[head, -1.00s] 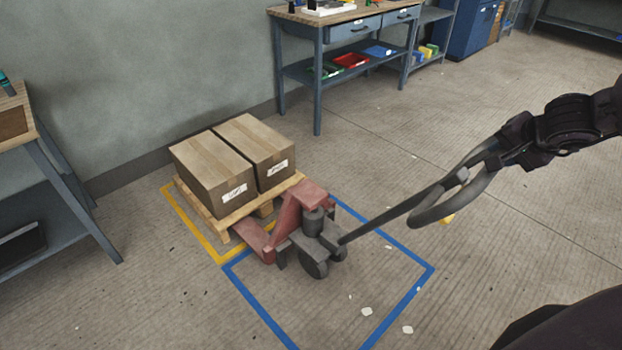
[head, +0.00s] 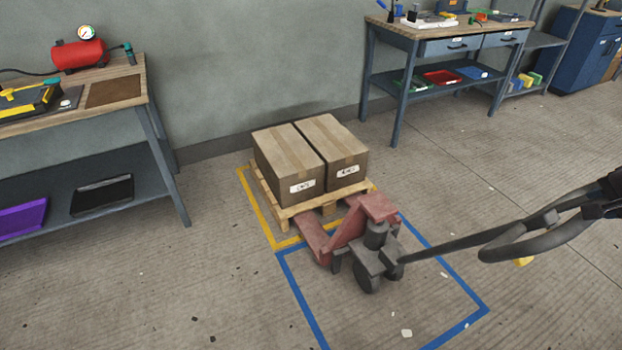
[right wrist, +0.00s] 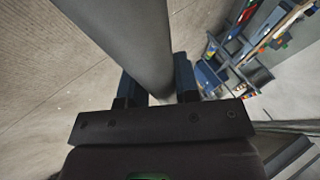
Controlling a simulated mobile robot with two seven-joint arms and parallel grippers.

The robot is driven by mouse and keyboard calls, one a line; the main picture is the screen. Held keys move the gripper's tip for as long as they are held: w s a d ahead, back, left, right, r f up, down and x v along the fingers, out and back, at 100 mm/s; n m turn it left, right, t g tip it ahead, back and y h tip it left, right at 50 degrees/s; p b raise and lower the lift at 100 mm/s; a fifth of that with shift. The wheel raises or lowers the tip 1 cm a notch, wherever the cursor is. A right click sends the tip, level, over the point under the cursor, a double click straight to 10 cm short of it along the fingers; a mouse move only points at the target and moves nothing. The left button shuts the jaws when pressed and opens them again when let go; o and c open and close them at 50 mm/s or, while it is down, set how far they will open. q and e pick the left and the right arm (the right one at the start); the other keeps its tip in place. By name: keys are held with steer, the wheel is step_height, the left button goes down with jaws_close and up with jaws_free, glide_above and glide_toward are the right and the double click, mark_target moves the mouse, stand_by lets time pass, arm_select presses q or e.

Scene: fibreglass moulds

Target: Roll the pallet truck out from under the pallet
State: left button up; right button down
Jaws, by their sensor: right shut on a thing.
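The red and dark grey pallet truck (head: 345,237) stands at the pallet's near side, its fork end running under the wooden pallet (head: 297,212). How far the forks reach in is hidden. Two brown boxes (head: 288,165) sit side by side on the pallet. The truck's handle (head: 450,246) slants up to the right and ends in a grey loop. My right gripper (head: 598,208) is at the loop's far right end, partly cut off by the picture edge. In the right wrist view its fingers (right wrist: 158,92) are shut around the grey handle bar. My left gripper is not in view.
A yellow floor outline (head: 243,187) borders the pallet. A blue floor outline (head: 463,278) surrounds the truck's wheel end, with open floor inside. A workbench (head: 165,165) stands at left, another (head: 397,100) behind at right. A small yellow thing (head: 522,261) lies beneath the handle loop.

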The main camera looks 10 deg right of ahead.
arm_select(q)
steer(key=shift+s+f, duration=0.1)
arm_select(e)
steer(key=shift+s+a+f, duration=0.1)
steer(key=shift+a+f, duration=0.1)
steer(key=shift+f, duration=0.05)
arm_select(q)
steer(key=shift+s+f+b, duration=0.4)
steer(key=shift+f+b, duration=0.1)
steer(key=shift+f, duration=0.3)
arm_select(e)
steer(key=s+d, duration=0.2)
steer(key=s, duration=0.5)
steer(key=s+d, duration=0.3)
steer(key=s, duration=0.4)
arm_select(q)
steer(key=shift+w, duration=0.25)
arm_select(e)
steer(key=shift+a, duration=0.1)
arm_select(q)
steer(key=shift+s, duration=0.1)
